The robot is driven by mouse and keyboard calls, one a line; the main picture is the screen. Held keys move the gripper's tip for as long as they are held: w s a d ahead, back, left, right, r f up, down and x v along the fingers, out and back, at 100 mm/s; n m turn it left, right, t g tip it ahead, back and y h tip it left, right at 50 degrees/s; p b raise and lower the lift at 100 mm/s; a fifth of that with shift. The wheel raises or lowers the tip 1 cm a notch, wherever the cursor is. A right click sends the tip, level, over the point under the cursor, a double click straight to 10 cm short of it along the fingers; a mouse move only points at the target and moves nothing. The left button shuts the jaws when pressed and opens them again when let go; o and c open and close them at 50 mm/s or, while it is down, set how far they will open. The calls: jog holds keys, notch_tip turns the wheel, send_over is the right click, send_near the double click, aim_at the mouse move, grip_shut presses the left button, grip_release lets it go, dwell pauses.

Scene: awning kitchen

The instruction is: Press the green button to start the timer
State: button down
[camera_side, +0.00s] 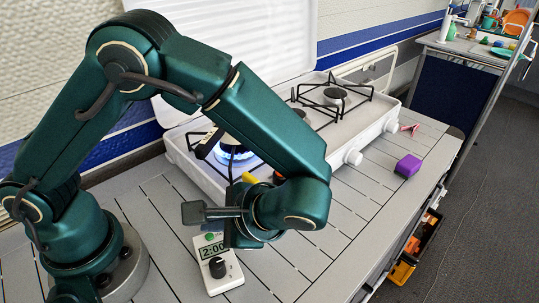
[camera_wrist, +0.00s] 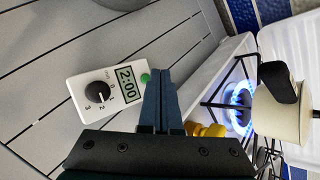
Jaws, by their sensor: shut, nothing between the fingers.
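The white timer (camera_side: 228,276) lies on the slatted grey table in front of the stove, below my wrist in the side view. It also shows in the wrist view (camera_wrist: 79,92), with a black dial and a display reading 2:00. Its green button (camera_side: 209,236) is at the end beyond the display; in the wrist view the button (camera_wrist: 145,78) shows just left of my fingers. My gripper (camera_wrist: 161,60) is shut and empty, its fingertips close beside the button in the picture. I cannot tell their height above it.
A white stove (camera_side: 200,170) stands behind the timer, with a lit blue flame (camera_wrist: 241,98) and a cream pot with a black handle (camera_wrist: 290,122) by it. A yellow object (camera_wrist: 205,130) lies near the stove front. A purple block (camera_side: 408,166) sits at the right; table between is clear.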

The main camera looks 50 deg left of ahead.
aim_at(216, 239)
jog(key=shift+f, duration=0.15)
dwell(0.5)
jog(key=shift+f, duration=0.3)
jog(key=shift+f, duration=0.35)
dwell(0.5)
dwell(0.4)
jog(key=shift+r, duration=0.8)
jog(key=shift+r, duration=2.5)
